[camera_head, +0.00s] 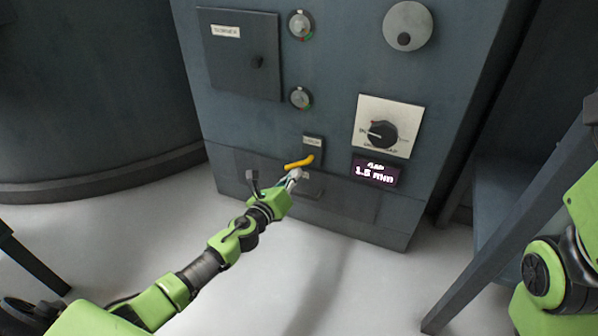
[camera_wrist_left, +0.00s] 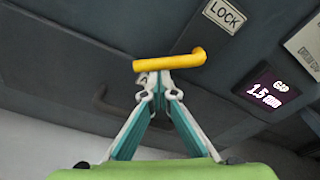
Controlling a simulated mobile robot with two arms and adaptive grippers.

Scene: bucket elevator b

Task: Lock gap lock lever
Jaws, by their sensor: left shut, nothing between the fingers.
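The gap lock lever is a yellow bent handle (camera_head: 299,163) below a small dark plate on the grey cabinet's front. In the left wrist view the yellow lever (camera_wrist_left: 168,63) lies roughly level, bent at its right end, under a label reading LOCK (camera_wrist_left: 224,15). My left gripper (camera_head: 294,175) is just below the lever, its fingertips (camera_wrist_left: 160,82) shut together with nothing between them. The tips are at or very near the lever's underside; I cannot tell if they touch. My right gripper is out of view.
Right of the lever are a gap display (camera_head: 375,173) reading 1.5 mm and a black dial on a white plate (camera_head: 381,126). A dark table or frame (camera_head: 510,220) stands at the right. Open floor lies in front.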

